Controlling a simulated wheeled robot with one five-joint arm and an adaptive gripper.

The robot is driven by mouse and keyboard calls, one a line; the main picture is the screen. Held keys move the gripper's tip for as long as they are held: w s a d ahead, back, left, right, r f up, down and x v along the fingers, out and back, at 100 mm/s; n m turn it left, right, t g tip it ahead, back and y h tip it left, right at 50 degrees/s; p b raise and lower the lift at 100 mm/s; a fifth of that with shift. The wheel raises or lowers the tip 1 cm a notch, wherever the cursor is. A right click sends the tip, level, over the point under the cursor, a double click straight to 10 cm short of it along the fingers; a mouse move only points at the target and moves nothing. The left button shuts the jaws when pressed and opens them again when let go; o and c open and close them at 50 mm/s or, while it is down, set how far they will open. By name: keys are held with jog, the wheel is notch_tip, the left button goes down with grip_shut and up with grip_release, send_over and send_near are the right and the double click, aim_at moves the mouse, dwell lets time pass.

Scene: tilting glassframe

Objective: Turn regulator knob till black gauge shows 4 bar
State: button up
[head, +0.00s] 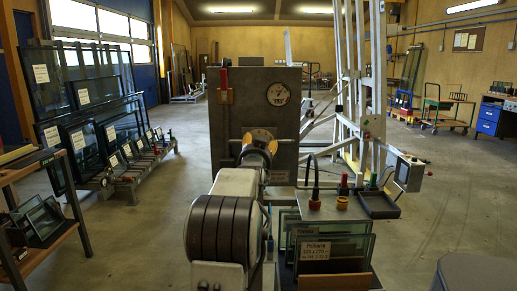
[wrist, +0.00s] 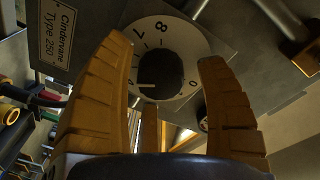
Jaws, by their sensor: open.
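The grey regulator panel (head: 235,115) stands upright ahead of me. In the head view my gripper (head: 262,142) is in front of the panel's lower part and hides the knob.
A red-handled part (head: 225,85) is at the panel's upper left. A bench with framed glass panes (head: 330,248) and a black tray (head: 379,204) lies right of my arm. Glass racks (head: 100,125) stand left. Floor (head: 450,200) at right is mostly clear.

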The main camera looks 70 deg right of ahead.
jog(key=shift+c, duration=0.5)
jog(key=c, duration=1.1)
jog(key=shift+c, duration=0.2)
jog(key=shift+b, duration=0.35)
jog(key=shift+f+n+b, duration=0.25)
jog(key=shift+n+b, duration=0.25)
jog(key=shift+b, duration=0.55)
jog(key=shift+n+b, duration=0.6)
jog(key=shift+b, duration=0.4)
jog(key=shift+r+n+b, duration=0.2)
jog(key=shift+n+b, duration=0.7)
jog(key=shift+n, duration=0.8)
jog(key=shift+h, duration=0.3)
